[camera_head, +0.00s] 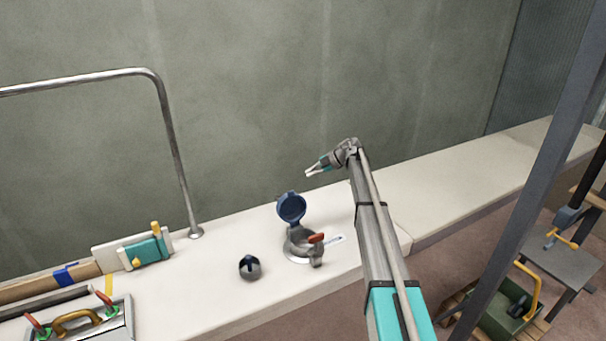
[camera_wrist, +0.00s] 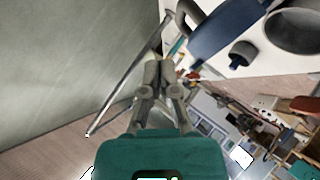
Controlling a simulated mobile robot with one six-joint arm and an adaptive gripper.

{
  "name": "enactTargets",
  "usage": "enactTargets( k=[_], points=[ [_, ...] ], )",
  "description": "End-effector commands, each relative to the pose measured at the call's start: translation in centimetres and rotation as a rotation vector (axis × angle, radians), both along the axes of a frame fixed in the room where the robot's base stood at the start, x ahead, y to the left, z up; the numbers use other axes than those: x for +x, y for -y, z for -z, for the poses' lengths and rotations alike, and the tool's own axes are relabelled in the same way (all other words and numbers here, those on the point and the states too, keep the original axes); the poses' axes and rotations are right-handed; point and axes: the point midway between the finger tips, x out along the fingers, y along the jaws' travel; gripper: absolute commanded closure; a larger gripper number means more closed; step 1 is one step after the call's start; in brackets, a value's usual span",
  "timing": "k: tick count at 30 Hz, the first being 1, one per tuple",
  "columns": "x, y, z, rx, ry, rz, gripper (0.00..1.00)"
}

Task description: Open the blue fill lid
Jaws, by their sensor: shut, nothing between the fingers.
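The blue fill lid (camera_head: 291,207) stands raised on its hinge, tilted back from the round grey fill neck (camera_head: 301,245) on the white deck. In the wrist view the blue lid (camera_wrist: 225,28) shows at the top, with the open ring of the fill neck (camera_wrist: 295,30) to its right. My gripper (camera_head: 309,173) is shut and empty. It is in the air above and behind the lid, apart from it. The wrist view shows its closed fingers (camera_wrist: 158,70) with nothing between them.
A dark round cap (camera_head: 249,267) sits on the deck left of the neck, and a red-handled part (camera_head: 316,239) is at its right. A bent metal rail (camera_head: 175,150) rises at the left. A teal block (camera_head: 147,252) lies farther left. The deck to the right (camera_head: 470,175) is clear.

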Motion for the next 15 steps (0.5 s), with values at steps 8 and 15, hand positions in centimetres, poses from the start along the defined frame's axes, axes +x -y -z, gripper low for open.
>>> enactTargets(
  k=[8, 15],
  points=[
    [0.1, 2.1, -2.7, 0.0, 0.0, -0.005, 1.0],
    [0.3, 3.9, -4.7, 0.0, 0.0, -0.009, 1.0]
  ],
)
